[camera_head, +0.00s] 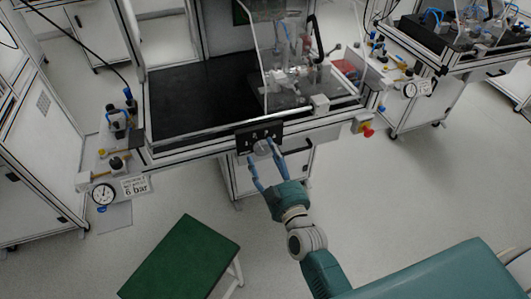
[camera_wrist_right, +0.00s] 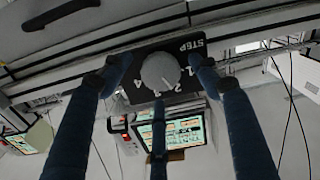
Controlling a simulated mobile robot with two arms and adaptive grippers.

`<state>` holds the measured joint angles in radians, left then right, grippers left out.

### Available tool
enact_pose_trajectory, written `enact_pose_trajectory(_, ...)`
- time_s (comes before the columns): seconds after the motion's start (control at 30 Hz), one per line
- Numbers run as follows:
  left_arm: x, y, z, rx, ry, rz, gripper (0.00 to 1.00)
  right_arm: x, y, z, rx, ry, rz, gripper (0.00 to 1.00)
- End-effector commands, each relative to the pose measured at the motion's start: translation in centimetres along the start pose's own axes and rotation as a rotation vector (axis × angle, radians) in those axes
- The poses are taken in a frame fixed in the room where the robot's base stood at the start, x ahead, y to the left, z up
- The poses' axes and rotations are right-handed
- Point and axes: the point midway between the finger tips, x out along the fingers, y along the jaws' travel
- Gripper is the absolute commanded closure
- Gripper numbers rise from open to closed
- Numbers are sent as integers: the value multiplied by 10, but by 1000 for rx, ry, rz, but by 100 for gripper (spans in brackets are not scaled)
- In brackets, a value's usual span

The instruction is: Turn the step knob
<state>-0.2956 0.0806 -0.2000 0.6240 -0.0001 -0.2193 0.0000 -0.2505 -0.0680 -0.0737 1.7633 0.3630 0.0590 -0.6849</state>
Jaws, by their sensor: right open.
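The step knob (camera_head: 263,147) is a grey round dial on a black panel (camera_head: 244,136) at the front edge of the station. In the right wrist view the knob (camera_wrist_right: 160,72) sits on the panel, with "STEP" and white numbers printed around it. My right gripper (camera_head: 264,156) is open in front of the panel. In the right wrist view its fingers (camera_wrist_right: 158,64) spread around the knob, one on each side and one below. Gaps show beside the knob; contact with the panel cannot be told. My left gripper is out of view.
The station's dark top (camera_head: 200,95) carries a clear guard (camera_head: 282,50) over a fixture. A red and yellow stop button (camera_head: 365,129) is right of the panel. A pressure gauge (camera_head: 103,194) hangs at left. A green stool (camera_head: 185,262) stands on open floor.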

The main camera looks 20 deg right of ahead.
Motion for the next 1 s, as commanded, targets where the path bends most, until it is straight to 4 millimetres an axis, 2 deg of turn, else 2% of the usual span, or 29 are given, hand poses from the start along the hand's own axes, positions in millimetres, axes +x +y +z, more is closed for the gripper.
enact_pose_trajectory(0.13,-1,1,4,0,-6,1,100,12,0,0,-1,0,0,38)
enact_pose_trajectory(0.43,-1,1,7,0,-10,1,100,14,0,0,-1,-1,0,38)
enact_pose_trajectory(0.47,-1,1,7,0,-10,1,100,14,0,0,-1,-1,0,42)
enact_pose_trajectory(0.67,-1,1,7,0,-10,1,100,13,0,0,0,-1,0,82)
enact_pose_trajectory(1.0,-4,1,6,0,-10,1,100,13,0,0,36,-3,-2,84)
